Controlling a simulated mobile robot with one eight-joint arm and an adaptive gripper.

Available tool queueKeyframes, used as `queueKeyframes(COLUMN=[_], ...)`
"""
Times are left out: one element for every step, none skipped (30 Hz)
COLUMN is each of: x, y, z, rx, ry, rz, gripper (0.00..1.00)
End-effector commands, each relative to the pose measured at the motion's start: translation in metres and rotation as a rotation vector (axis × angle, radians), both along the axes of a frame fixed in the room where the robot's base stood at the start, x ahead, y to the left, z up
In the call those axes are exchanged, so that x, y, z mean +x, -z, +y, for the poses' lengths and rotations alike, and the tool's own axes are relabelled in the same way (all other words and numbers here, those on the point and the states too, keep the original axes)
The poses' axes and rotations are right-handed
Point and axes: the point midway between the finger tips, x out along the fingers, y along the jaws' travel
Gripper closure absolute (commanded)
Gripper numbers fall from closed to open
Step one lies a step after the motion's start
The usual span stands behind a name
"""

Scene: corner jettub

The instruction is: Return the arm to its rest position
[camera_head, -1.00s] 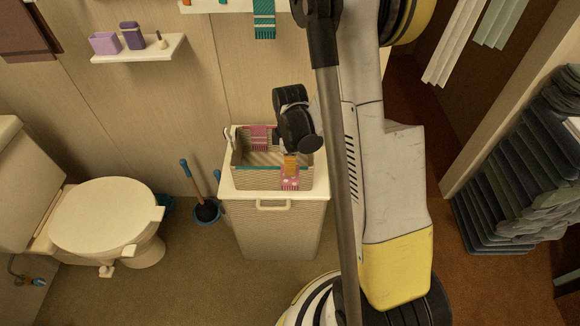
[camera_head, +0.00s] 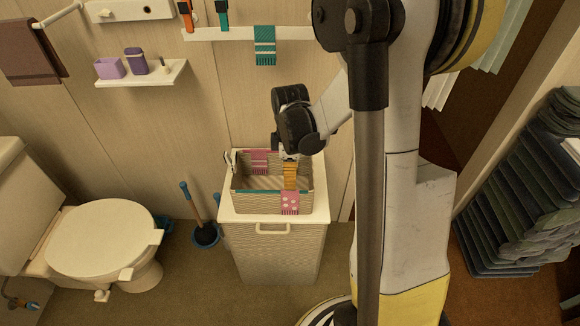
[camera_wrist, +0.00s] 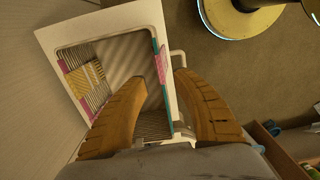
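My gripper (camera_head: 290,176) hangs fingers-down over the wicker basket (camera_head: 238,202) in the head view. Its orange fingertips overlap the basket's front right part; I cannot tell how far above the basket they are. In the wrist view my gripper (camera_wrist: 158,80) shows two ribbed orange fingers spread apart.
The basket stands on a white cabinet (camera_head: 276,250). Pink cloths hang on its back rim (camera_head: 259,160) and front rim (camera_head: 290,203). A toilet (camera_head: 98,240) and plunger (camera_head: 204,234) are left. Shelves line the wall above. A dark stack (camera_head: 525,190) is right.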

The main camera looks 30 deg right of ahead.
Motion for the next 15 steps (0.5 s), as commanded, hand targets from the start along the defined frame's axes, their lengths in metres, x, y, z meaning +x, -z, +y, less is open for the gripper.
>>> queueKeyframes(x=[-0.001, -0.001, 0.0, -0.001, -0.001, 0.0, 0.0, 0.0, 0.0, 0.0, 0.0, 0.0, 0.0, 0.0, 0.0], y=[-0.011, -0.017, -0.025, -0.03, -0.034, -0.04, -0.043, -0.046, -0.049, -0.05, -0.051, -0.052, -0.053, -0.053, -0.053], z=[0.0, 0.0, 0.0, 0.0, 0.0, 0.0, 0.0, 0.0, 0.0, 0.0, 0.0, 0.0, 0.0, 0.0, 0.0], rx=[0.0, 0.0, 0.0, 0.0, 0.0, 0.0, 0.0, 0.0, 0.0, 0.0, 0.0, 0.0, 0.0, 0.0, 0.0], ry=[0.0, 0.0, 0.0, 0.0, 0.0, 0.0, 0.0, 0.0, 0.0, 0.0, 0.0, 0.0, 0.0, 0.0, 0.0], rz=[0.0, 0.0, 0.0, 0.0, 0.0, 0.0, 0.0, 0.0, 0.0, 0.0, 0.0, 0.0, 0.0, 0.0, 0.0], gripper=[0.66, 0.66, 0.66, 0.66, 0.66, 0.66, 0.66, 0.66, 0.66, 0.66, 0.66, 0.66, 0.66, 0.66, 0.66])
